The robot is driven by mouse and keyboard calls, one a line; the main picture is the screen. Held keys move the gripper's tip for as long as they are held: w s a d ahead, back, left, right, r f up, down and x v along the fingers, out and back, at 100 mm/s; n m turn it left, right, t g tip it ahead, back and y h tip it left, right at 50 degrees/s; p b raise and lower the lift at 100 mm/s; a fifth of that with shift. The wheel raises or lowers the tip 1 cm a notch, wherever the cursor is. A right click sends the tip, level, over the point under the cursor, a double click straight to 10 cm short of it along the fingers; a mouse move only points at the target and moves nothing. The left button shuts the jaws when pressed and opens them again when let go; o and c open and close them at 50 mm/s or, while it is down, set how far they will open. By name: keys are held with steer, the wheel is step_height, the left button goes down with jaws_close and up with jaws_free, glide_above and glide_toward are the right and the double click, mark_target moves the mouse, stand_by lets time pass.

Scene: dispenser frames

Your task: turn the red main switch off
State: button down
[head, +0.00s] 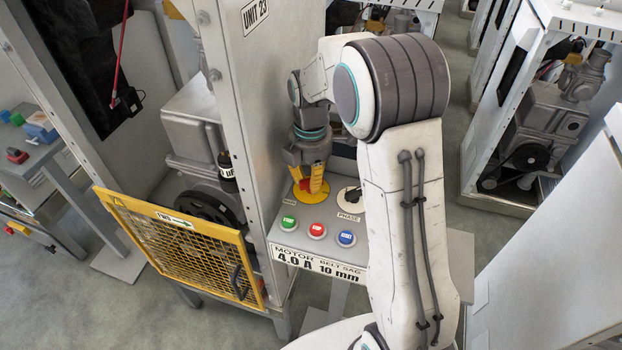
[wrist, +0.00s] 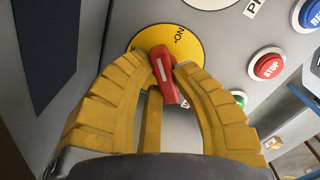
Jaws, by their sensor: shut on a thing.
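The red main switch (wrist: 166,76) is a red handle with a white line, on a round yellow plate (wrist: 196,42) marked "ON". In the wrist view the handle stands between the yellow fingers of my gripper (wrist: 163,72), which are closed on it from both sides. The "ON" mark lies just beyond the handle, a little to its right. In the head view my gripper (head: 312,182) points down onto the yellow plate (head: 322,197) on the panel. The fingers hide nearly all of the handle there.
Green (head: 288,223), red STOP (head: 317,229) and blue RESET (head: 346,238) buttons sit in front of the plate. A black-pointered "PHASE" dial (head: 349,197) is right of it. A cabinet post (head: 240,120) rises close on the left. A yellow mesh guard (head: 185,245) stands front left.

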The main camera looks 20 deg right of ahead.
mark_target(310, 178)
steer(key=shift+n, duration=0.9)
steer(key=c, duration=1)
jaws_free()
step_height(310, 178, up, 12)
steer(key=shift+c, duration=0.2)
